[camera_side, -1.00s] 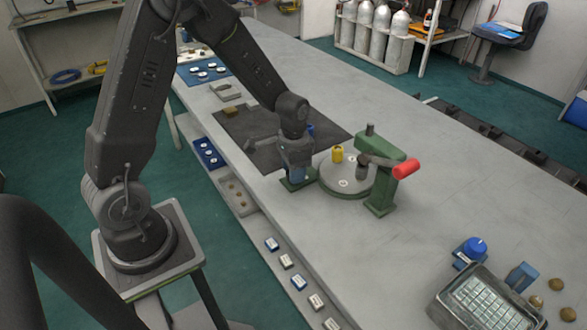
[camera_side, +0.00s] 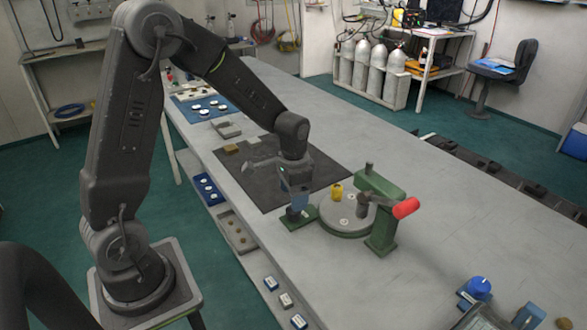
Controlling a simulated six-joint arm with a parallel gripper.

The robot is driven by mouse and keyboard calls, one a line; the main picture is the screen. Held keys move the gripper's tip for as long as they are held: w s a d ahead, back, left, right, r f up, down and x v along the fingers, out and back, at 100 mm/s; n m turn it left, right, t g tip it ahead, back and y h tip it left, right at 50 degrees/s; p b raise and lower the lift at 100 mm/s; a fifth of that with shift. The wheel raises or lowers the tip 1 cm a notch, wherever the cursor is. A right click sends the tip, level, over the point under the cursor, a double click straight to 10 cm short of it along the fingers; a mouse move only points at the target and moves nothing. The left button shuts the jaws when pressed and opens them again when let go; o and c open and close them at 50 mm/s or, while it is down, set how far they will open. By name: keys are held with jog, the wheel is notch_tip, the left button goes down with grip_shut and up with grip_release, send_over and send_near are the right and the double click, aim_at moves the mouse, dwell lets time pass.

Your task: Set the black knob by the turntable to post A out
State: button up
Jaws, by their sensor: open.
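The turntable (camera_side: 347,224) is a grey disc with white round labels, standing on the bench. A yellow piece (camera_side: 337,192) stands upright near its back edge. A green bracket (camera_side: 383,225) with a red handle (camera_side: 406,208) stands at its right. A small green base (camera_side: 300,221) lies against the turntable's left side. A dark shape (camera_side: 292,214) on this base may be the black knob; my gripper largely hides it, and its setting cannot be read. My gripper (camera_side: 296,204) is open and points down just over the base. I cannot tell whether it touches the knob.
A dark mat (camera_side: 262,190) lies behind my gripper, with a tan block (camera_side: 231,149) at its far left. A blue knob (camera_side: 479,287) is at the front right. Trays and labelled blocks line the bench's left side.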

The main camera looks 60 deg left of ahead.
notch_tip(320, 180, up, 9)
dwell(0.3)
jog(key=shift+r, duration=0.1)
jog(key=s+d+r+n+t, duration=0.1)
jog(key=s+d+r, duration=0.3)
jog(key=s, duration=0.4)
jog(key=s+d+r+n+t, duration=0.1)
jog(key=s+d+r+t, duration=0.3)
jog(key=s, duration=0.5)
jog(key=shift+d+r+t, duration=0.15)
jog(key=shift+d+t, duration=0.05)
jog(key=shift+t, duration=0.1)
